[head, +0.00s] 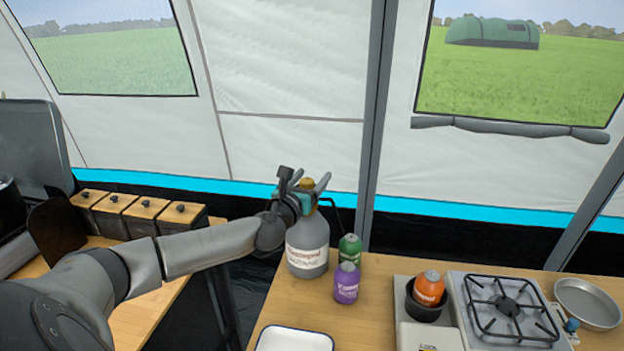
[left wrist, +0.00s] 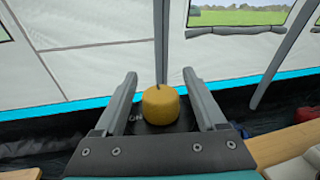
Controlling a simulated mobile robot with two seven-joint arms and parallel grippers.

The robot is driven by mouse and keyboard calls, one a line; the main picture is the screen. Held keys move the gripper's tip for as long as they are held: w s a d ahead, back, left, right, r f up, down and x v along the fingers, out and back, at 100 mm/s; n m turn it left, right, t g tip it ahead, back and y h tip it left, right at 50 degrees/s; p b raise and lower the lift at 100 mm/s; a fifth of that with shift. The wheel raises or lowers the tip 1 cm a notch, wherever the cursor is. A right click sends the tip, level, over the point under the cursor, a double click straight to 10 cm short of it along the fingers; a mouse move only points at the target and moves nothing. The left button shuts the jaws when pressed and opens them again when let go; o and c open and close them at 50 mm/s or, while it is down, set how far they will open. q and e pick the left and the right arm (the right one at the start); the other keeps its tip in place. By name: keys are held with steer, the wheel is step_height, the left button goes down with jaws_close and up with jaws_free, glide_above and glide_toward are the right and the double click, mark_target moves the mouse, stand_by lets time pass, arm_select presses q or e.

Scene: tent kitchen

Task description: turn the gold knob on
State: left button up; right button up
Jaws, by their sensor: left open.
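The gold knob (head: 307,184) sits on top of the grey gas bottle (head: 307,247), which stands at the left edge of the wooden table. In the left wrist view the gold knob (left wrist: 160,105) lies between my two fingers, with a gap on each side. Small white letters, apparently "ON", show left of the knob on a dark plate (left wrist: 152,126). My left gripper (head: 310,176) is open at the top of the bottle, with its fingers on either side of the knob; it also shows in the left wrist view (left wrist: 160,77). My right gripper is not in view.
A green canister (head: 350,250) and a purple canister (head: 346,284) stand just right of the bottle. A camp stove (head: 505,308), an orange canister (head: 429,288) and a metal pan (head: 587,303) are farther right. Wooden-lidded boxes (head: 140,213) stand at left. The tent wall is behind.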

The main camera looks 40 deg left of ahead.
arm_select(q)
steer(key=shift+w, duration=0.25)
jaws_close()
stand_by(0.6)
